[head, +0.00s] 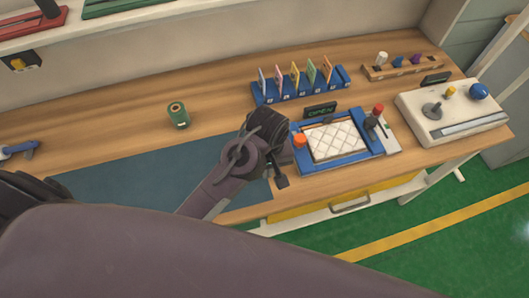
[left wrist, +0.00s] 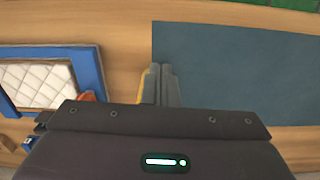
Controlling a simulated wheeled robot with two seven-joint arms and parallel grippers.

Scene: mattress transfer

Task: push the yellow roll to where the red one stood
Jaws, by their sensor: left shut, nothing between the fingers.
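My left gripper (head: 280,181) is over the bench between the blue mat and the blue-framed tray. In the left wrist view its fingers (left wrist: 164,85) are together, with nothing between them. A narrow yellow piece (left wrist: 144,87) shows close against the left side of the fingers; most of it is hidden, and I cannot tell for sure that it is the yellow roll. No yellow roll shows in the head view, where my arm hides part of the bench. A green roll (head: 178,115) stands upright behind the mat. I see no red roll. My right gripper is not in view.
The blue mat (head: 130,178) lies flat and looks bare. The blue-framed tray (head: 377,148) with a white quilted pad is right of my gripper. Behind it is a blue rack (head: 263,98) of coloured cards. A control box (head: 455,110) stands at right.

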